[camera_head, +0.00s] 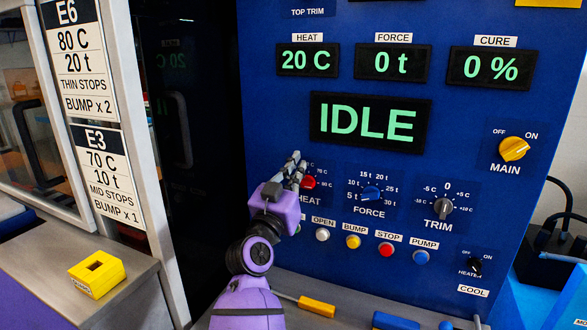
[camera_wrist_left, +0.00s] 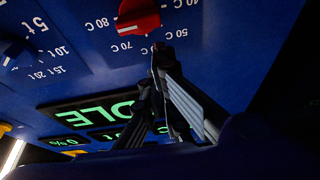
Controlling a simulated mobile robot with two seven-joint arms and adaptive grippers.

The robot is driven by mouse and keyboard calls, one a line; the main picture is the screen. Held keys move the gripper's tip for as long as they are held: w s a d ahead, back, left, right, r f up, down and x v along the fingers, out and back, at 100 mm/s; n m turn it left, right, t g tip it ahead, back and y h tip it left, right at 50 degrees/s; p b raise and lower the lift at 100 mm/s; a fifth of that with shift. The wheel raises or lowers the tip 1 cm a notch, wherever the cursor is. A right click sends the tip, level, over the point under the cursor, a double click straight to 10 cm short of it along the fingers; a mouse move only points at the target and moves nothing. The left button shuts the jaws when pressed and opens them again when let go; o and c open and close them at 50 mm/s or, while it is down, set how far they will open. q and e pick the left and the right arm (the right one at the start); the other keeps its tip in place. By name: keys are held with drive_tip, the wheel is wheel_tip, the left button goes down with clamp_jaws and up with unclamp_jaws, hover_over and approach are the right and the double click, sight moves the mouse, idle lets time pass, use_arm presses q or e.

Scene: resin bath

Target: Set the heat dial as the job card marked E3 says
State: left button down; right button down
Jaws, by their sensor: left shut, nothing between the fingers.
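The job card marked E3 (camera_head: 108,170) on the left post reads 70 C, 10 t, MID STOPS, BUMP x 1. The red heat dial (camera_head: 309,183) is on the blue panel, its scale partly hidden by my left gripper (camera_head: 295,166). The HEAT display (camera_head: 308,60) reads 20 C. In the left wrist view the red dial (camera_wrist_left: 138,15) shows upside down, with marks from 40 C to 80 C around it. My left gripper (camera_wrist_left: 155,75) is shut and empty beside the dial; contact is unclear. My right gripper is out of view.
The blue force dial (camera_head: 371,193), trim dial (camera_head: 442,207) and yellow main switch (camera_head: 514,149) are to the right. Below is a row of buttons, including the yellow BUMP button (camera_head: 353,242). A yellow block (camera_head: 97,273) sits on the left ledge. The large display (camera_head: 369,121) reads IDLE.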

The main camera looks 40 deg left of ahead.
use_arm(q)
drive_tip(key=shift+f, duration=0.75)
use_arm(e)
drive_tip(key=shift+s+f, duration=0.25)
use_arm(q)
drive_tip(key=shift+s, duration=0.1)
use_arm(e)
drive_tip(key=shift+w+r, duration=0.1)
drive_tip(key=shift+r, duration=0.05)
use_arm(q)
drive_tip(key=shift+a+f+n+y, duration=0.15)
drive_tip(key=shift+n+y, duration=0.15)
drive_tip(key=shift+n, duration=0.3)
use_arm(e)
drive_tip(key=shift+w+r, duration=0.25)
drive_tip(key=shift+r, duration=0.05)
